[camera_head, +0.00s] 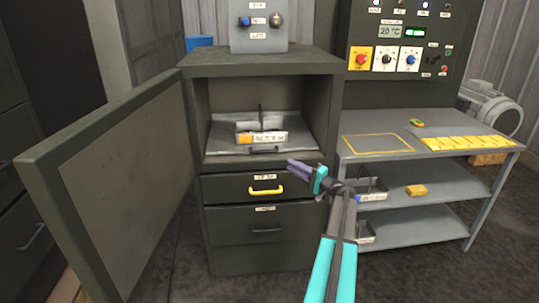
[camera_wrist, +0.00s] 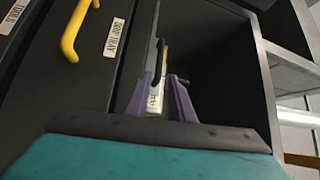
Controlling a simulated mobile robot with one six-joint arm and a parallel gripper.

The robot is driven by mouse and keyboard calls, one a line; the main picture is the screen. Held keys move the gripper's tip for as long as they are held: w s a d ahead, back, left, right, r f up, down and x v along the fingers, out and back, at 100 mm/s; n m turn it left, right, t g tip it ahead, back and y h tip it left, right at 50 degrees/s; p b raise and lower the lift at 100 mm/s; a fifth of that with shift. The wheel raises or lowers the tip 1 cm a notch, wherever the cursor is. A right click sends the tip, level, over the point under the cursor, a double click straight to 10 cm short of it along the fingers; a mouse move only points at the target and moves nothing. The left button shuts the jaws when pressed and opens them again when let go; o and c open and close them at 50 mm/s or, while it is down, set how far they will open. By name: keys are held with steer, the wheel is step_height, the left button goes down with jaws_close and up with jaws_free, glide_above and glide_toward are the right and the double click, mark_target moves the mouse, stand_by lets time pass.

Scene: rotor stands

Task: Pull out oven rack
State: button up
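The oven is a dark cabinet (camera_head: 262,62) with its door (camera_head: 110,180) swung wide open to the left in the head view. A grey rack or tray (camera_head: 222,135) lies inside the open compartment, near its floor. A labelled white-and-orange piece (camera_head: 262,137) with a dark upright part sits on it; its white label also shows in the wrist view (camera_wrist: 155,98). My gripper (camera_head: 293,164) is in front of the compartment's lower right corner, below the rack. In the wrist view its purple fingers (camera_wrist: 163,82) are apart, with the label visible beyond them and nothing clearly held.
A grey shelf table (camera_head: 420,150) stands close on the right. A control panel (camera_head: 400,40) is above it.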

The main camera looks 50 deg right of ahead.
mark_target(269, 161)
steer(key=w, duration=0.4)
steer(key=w+a+r+p, duration=0.1)
steer(key=w, duration=0.4)
steer(key=w+p, duration=0.1)
steer(key=w, duration=0.3)
steer(key=shift+w+a+r, duration=0.15)
steer(key=shift+w+r, duration=0.15)
steer(key=shift+r, duration=0.1)
steer(key=shift+c, duration=0.5)
jaws_close()
steer(key=shift+s, duration=0.15)
